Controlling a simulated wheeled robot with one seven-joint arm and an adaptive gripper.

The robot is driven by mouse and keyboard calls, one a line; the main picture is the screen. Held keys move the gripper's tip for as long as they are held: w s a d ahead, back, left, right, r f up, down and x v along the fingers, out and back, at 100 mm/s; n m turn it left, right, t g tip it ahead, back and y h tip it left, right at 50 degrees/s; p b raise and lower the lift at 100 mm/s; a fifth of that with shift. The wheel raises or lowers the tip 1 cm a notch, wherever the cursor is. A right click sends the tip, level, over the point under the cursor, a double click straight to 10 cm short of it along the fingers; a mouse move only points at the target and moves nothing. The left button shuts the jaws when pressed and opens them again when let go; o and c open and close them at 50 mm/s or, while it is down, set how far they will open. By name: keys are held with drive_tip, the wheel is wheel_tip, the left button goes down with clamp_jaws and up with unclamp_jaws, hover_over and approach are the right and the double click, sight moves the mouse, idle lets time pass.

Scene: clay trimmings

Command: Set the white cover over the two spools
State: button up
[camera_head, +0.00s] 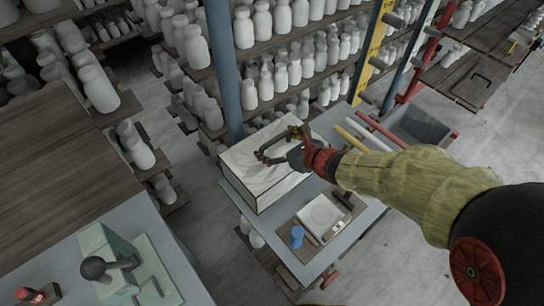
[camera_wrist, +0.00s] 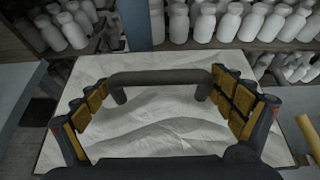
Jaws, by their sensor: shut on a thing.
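The white cover (camera_head: 243,172) is box-shaped, with a pale wavy top and straight side walls. It appears level on the grey table (camera_head: 345,232) in the head view. Its top also shows in the wrist view (camera_wrist: 160,135), with a dark arched handle (camera_wrist: 160,77) standing on it. My gripper (camera_head: 272,152) is over the cover. I cannot make out the two spools in either view. What is under the cover is hidden.
A board with a white square device (camera_head: 320,215) and a blue cup-like thing (camera_head: 297,238) lie in front of the cover. A blue post (camera_head: 224,70) and bottle-filled shelves stand behind.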

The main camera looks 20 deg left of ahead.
sight(276, 155)
drive_tip(key=shift+s+a+f, duration=0.2)
drive_tip(key=shift+a+f, duration=0.05)
drive_tip(key=shift+f, duration=0.15)
drive_tip(key=shift+s+a+f+b, duration=0.15)
drive_tip(key=shift+f+b, duration=0.35)
drive_tip(key=shift+f, duration=0.4)
drive_tip(key=shift+s+a+f+b, duration=0.1)
drive_tip(key=shift+f+b, duration=0.35)
drive_tip(key=shift+f, duration=0.45)
drive_tip(key=shift+f, duration=0.15)
drive_tip(key=o, duration=1.4)
